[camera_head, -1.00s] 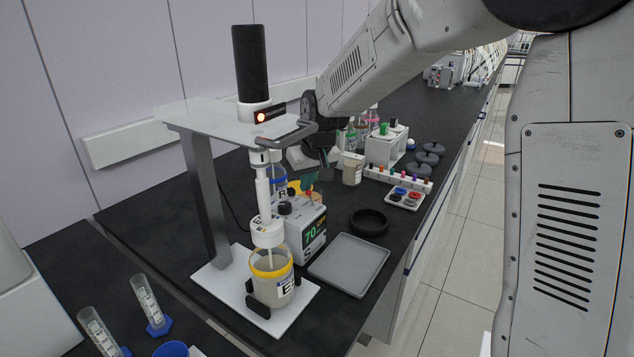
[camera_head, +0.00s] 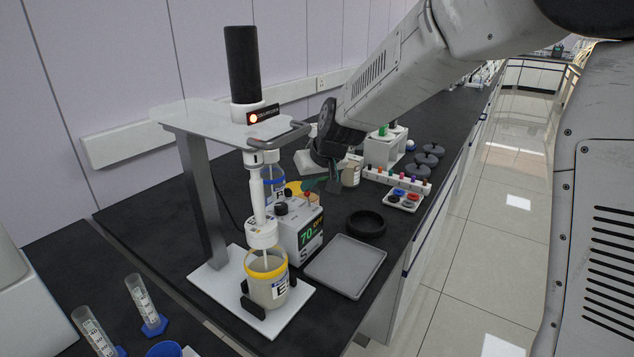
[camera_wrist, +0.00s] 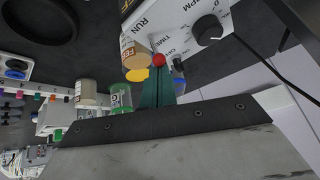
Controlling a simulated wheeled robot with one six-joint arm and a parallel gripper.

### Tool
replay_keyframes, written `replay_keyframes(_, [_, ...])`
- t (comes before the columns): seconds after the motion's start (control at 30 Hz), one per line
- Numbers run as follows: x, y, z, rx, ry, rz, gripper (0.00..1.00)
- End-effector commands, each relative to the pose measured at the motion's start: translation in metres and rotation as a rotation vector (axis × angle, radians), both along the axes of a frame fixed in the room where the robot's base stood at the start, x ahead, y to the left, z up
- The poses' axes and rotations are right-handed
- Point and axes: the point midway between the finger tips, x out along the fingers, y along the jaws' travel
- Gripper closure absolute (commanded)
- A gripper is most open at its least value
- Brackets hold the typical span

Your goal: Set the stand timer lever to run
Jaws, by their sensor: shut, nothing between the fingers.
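The stand's control box (camera_head: 300,232) has a lit "70" display and a black dial (camera_head: 281,208). Its small red-tipped lever (camera_head: 307,197) stands on top; in the wrist view the red tip (camera_wrist: 158,60) is near the "TIME" lettering, with "RUN" and "OFF" printed close by. I cannot tell which setting the lever is at. My gripper (camera_head: 334,186) is to the right of the box, apart from the lever in the head view. Its green fingers (camera_wrist: 156,84) are shut and empty, and in the wrist view they point toward the red tip.
The stirrer stand (camera_head: 205,215) with its black motor (camera_head: 242,65) rises left of the box. A yellow-rimmed jar (camera_head: 267,280) sits on its base. A grey tray (camera_head: 346,266) and black ring (camera_head: 367,223) lie right. Bottles and a rack (camera_head: 397,180) are behind.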

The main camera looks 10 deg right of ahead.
Motion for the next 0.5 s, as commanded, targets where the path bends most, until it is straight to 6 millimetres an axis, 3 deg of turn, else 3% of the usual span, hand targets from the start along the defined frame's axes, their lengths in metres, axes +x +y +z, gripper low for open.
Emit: replay_keyframes(0.5, [-0.012, 0.002, -0.001, -0.001, 0.002, 0.016, 1.00])
